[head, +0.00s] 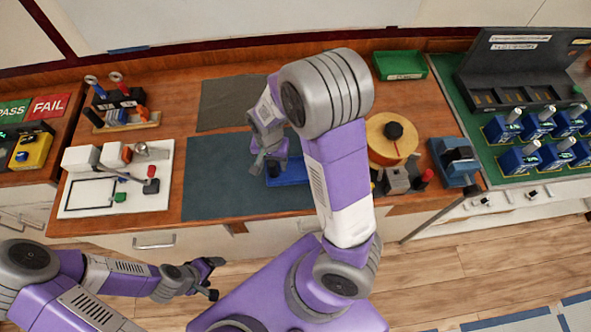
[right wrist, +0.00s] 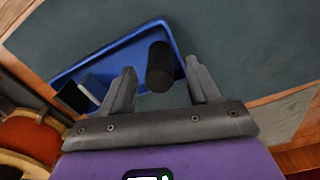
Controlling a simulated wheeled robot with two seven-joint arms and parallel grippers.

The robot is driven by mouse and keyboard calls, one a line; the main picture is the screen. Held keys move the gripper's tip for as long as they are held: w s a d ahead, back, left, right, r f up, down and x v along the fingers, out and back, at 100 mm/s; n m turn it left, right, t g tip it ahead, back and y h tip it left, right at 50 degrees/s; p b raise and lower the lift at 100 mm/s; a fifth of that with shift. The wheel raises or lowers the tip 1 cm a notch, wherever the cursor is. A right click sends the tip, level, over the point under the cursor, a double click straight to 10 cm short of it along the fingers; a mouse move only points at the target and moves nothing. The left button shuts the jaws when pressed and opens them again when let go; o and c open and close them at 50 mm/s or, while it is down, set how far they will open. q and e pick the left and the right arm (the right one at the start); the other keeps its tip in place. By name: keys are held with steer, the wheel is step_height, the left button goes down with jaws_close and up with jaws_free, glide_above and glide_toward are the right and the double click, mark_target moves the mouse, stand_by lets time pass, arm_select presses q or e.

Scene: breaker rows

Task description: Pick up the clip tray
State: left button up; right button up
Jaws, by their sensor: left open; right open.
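The clip tray (right wrist: 128,48) is a shallow blue tray on the dark mat. In the head view the tray (head: 292,172) is partly hidden behind my right arm and gripper. A black upright cylinder (right wrist: 160,66), like a handle, rises from it. Dark and grey pieces lie at the tray's left end in the right wrist view. My right gripper (head: 266,165) is open above the tray, its fingers (right wrist: 160,78) on either side of the cylinder with gaps showing. My left gripper (head: 216,279) is open and empty, low in front of the bench.
The dark blue-grey mat (head: 220,180) is clear left of the tray. A white board with fixtures (head: 90,200) lies further left. A round wooden spool (head: 390,150), a blue device (head: 455,160) and a green bin (head: 400,66) stand right. Blue breakers (head: 520,160) sit on a green panel.

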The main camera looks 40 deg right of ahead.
jaws_close()
stand_by(0.3)
